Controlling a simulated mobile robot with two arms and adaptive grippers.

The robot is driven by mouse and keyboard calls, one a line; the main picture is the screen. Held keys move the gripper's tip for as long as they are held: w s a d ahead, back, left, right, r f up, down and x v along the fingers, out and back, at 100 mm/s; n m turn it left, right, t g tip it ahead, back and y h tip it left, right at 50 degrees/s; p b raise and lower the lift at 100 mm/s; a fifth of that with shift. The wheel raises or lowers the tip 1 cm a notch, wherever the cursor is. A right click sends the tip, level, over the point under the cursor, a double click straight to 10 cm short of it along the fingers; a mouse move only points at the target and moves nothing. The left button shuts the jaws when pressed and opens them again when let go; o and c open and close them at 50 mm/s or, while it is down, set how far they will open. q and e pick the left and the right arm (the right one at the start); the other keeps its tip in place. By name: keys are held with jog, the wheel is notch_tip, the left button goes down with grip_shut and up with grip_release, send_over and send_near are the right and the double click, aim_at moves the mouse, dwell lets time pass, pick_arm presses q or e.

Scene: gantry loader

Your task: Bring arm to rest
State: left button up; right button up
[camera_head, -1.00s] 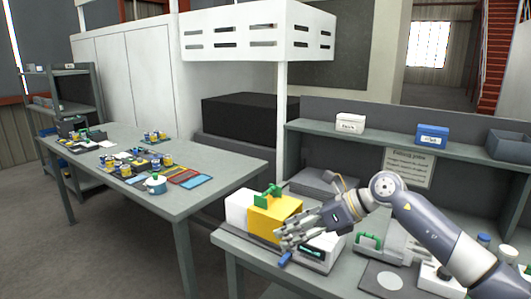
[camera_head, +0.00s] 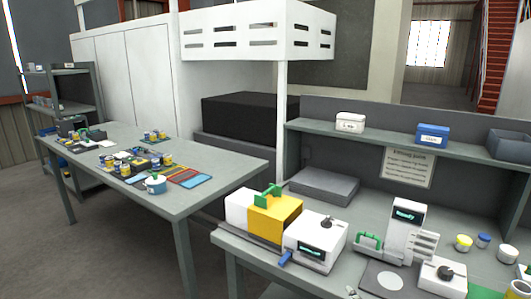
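Neither of my grippers shows clearly in the head view, and no arm stands over the bench. A small grey shape (camera_head: 352,291) is cut off at the bottom edge; I cannot tell what it is. On the right-hand bench, a white and yellow device (camera_head: 272,217) with a green handle on top stands beside a white box (camera_head: 314,240) with a dark display, a black knob and a blue lever. A white upright unit (camera_head: 404,230) with a lit screen stands to their right.
A grey plate with a pale disc (camera_head: 389,280) and a white box with a black knob (camera_head: 442,275) lie near the bench front. Small jars (camera_head: 464,243) stand at right. A shelf (camera_head: 385,136) holds bins. The left table (camera_head: 220,162) bears several small parts and a teal-lidded pot (camera_head: 156,184).

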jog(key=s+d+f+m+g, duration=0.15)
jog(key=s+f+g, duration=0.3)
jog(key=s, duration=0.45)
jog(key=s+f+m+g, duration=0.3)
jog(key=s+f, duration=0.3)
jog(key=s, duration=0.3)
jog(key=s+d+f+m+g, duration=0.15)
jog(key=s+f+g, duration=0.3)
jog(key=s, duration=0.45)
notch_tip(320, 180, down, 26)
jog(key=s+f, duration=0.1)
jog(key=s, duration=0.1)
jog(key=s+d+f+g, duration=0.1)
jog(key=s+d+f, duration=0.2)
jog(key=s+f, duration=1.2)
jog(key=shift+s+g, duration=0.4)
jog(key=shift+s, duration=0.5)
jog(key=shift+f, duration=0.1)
